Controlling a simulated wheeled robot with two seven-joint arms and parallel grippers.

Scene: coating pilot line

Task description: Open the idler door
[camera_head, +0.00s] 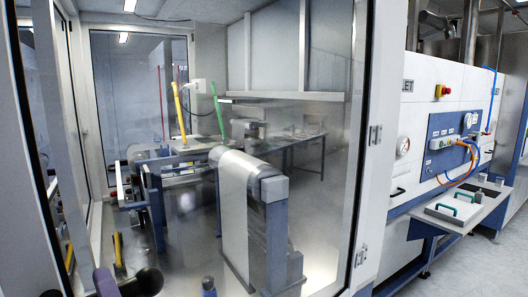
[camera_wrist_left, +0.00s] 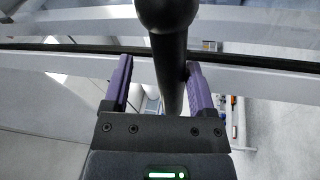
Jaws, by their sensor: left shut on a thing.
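My left gripper (camera_head: 122,284) is at the bottom left of the head view, mostly cut off by the edge. In the left wrist view, its purple fingers (camera_wrist_left: 160,88) are on either side of a dark round handle bar (camera_wrist_left: 171,60) with a ball-like end, and are shut on it. The right finger lies close against the bar. My right gripper is not in view.
Behind the clear panel stand a web roller unit (camera_head: 235,190), yellow and green upright handles, and a table (camera_head: 310,138). To the right is a white cabinet (camera_head: 430,90) with a red button (camera_head: 442,90), a gauge and hoses, plus a shelf (camera_head: 455,208). Floor shows at lower right.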

